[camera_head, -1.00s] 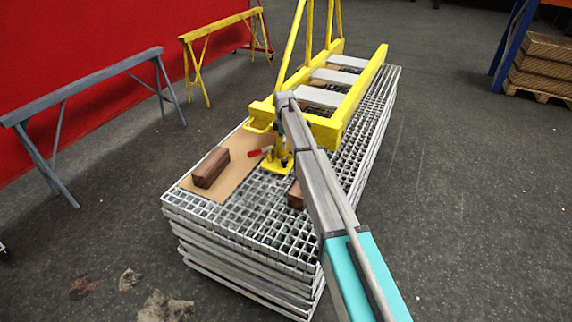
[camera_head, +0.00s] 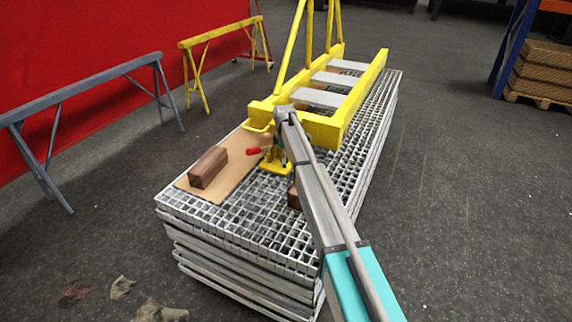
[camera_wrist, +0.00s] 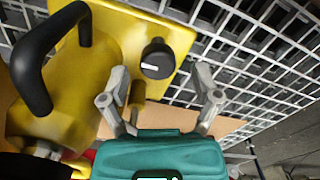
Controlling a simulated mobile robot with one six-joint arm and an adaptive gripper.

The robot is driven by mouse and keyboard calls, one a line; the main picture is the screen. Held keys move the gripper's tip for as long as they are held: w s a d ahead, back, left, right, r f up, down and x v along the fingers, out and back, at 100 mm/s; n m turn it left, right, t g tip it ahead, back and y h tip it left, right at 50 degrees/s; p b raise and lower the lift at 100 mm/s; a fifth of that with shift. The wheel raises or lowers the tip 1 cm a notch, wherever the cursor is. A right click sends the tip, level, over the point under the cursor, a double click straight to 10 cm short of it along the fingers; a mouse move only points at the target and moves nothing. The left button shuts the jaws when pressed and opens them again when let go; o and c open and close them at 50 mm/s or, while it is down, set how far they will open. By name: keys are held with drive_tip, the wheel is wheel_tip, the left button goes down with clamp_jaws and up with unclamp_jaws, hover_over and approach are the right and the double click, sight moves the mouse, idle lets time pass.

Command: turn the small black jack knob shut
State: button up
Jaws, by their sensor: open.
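The small black jack knob (camera_wrist: 157,58) shows in the wrist view, with a white line on its face. It sits on the yellow base plate of the jack (camera_wrist: 165,25). My gripper (camera_wrist: 163,82) is open, its two grey fingers spread on either side below the knob, with nothing between the tips that I can see as held. A small brown-gold post (camera_wrist: 137,95) stands near the left finger. In the head view the yellow jack (camera_head: 276,165) stands on the grating under the boom's end, partly hidden by my arm. The knob cannot be made out there.
A black curved handle (camera_wrist: 35,60) rises left of the knob. The yellow boom (camera_head: 322,125) rests above the grating stack (camera_head: 230,225). A brown wood block (camera_head: 208,167) lies on cardboard (camera_head: 235,178); another block (camera_head: 293,197) is beside my arm. Trestles stand at left.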

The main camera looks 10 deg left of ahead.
drive_tip(key=shift+f+b, duration=0.65)
drive_tip(key=shift+f, duration=0.25)
drive_tip(key=shift+c, duration=0.3)
drive_tip(key=c, duration=1.1)
drive_tip(key=shift+d, duration=0.35)
clamp_jaws()
drive_tip(key=shift+a, duration=0.3)
drive_tip(key=shift+m, duration=0.4)
